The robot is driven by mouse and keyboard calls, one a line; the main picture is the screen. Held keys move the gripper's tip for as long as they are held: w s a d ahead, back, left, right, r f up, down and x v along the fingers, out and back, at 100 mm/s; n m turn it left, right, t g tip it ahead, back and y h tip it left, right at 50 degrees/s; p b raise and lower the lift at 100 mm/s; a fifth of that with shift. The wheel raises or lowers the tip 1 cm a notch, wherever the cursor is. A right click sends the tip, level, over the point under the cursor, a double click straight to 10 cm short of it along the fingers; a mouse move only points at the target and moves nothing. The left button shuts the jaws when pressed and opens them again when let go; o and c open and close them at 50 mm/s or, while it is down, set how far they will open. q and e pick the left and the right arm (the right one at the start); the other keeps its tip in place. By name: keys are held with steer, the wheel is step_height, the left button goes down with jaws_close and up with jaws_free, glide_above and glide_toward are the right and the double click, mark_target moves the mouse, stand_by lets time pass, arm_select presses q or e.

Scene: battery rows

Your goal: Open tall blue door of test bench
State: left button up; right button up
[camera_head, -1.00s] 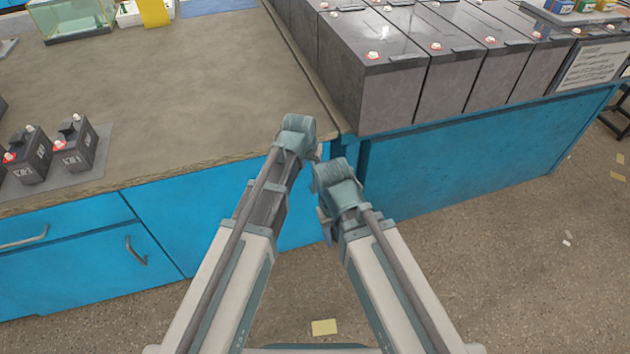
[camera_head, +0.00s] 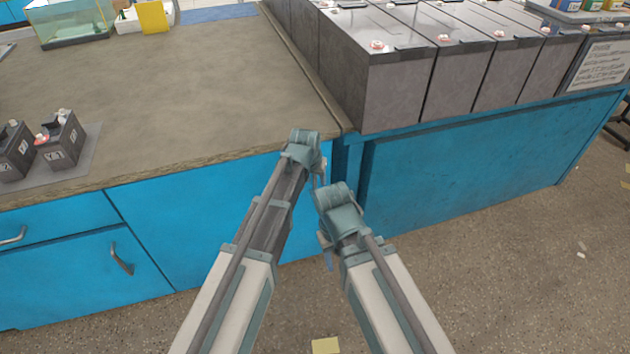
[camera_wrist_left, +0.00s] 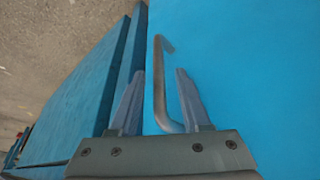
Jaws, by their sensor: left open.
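The tall blue door (camera_head: 205,220) is a flat blue panel on the front of the bench. It looks closed, with its right part behind my left arm. In the left wrist view the blue panel (camera_wrist_left: 250,70) fills the right side, with a grey bar handle (camera_wrist_left: 159,85) on it. My left gripper (camera_wrist_left: 159,74) is open, with one finger on each side of the handle in that view. I cannot tell whether the fingers reach its depth. The handle is hidden in the head view. My right gripper (camera_head: 328,250) is mostly hidden below its wrist, and its jaws cannot be made out.
A drawer and a smaller door with a grey handle (camera_head: 121,259) are at left. Another blue cabinet (camera_head: 470,165) carries large grey batteries (camera_head: 400,90). Small batteries (camera_head: 62,140) stand on the worktop (camera_head: 190,100).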

arm_select(q)
jaws_close()
stand_by(1.3)
